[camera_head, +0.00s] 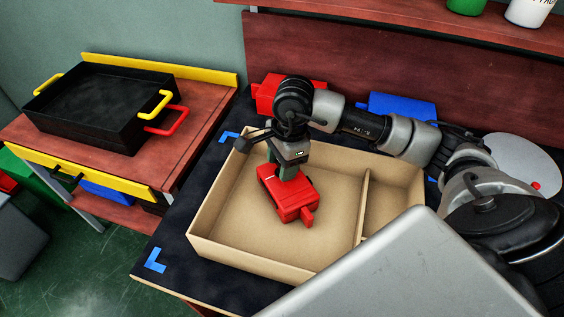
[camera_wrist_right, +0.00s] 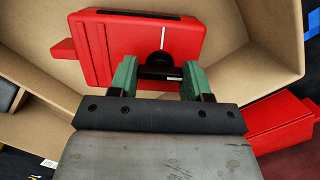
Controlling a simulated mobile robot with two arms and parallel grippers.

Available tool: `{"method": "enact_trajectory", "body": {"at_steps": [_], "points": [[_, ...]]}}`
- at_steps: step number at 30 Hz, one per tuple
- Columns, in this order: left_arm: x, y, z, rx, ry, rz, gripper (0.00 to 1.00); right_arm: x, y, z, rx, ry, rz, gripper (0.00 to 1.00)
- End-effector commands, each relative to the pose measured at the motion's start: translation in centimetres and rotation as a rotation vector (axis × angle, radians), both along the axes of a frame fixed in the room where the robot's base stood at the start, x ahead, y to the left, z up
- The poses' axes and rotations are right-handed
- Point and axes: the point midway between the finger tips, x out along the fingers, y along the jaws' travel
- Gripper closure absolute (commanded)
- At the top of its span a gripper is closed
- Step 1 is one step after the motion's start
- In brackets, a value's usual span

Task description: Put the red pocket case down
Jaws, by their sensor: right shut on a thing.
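The red pocket case (camera_head: 291,197) is inside the left, larger compartment of the cardboard box (camera_head: 226,244). My right gripper (camera_head: 286,173) reaches down into the box from above and is shut on the case. In the right wrist view, the green fingers of my right gripper (camera_wrist_right: 160,75) are on either side of a black part on the red case (camera_wrist_right: 125,38). I cannot tell whether the case touches the box floor. My left gripper is not in view.
A divider (camera_head: 361,207) separates the box's narrower right compartment, which looks empty. Behind the box are another red case (camera_head: 270,92) and a blue case (camera_head: 403,106). A black tray (camera_head: 95,107) with yellow handles stands on the left table.

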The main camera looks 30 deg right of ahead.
Motion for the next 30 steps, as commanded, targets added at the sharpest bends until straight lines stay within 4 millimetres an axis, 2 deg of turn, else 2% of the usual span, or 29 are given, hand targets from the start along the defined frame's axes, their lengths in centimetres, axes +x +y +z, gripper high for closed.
{"method": "enact_trajectory", "body": {"at_steps": [11, 12, 16, 25, 27, 30], "points": [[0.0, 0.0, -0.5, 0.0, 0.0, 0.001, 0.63, 0.0, 0.0, -0.7, 0.0, -0.002, 0.001, 0.93], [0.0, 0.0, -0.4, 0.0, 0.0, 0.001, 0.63, 0.0, 0.0, -0.5, 0.0, -0.002, 0.001, 0.47], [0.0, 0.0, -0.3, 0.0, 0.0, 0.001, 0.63, 0.0, 0.0, -0.5, 0.0, -0.001, 0.001, 0.27], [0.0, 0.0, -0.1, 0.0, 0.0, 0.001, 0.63, 0.0, 0.0, -0.3, 0.0, -0.001, 0.001, 0.26], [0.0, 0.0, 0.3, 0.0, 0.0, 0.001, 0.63, 0.0, 0.0, 0.1, 0.0, -0.002, 0.001, 0.26], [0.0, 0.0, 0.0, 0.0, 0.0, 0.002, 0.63, 0.1, -0.2, 1.3, -0.001, -0.006, 0.001, 0.26]]}}
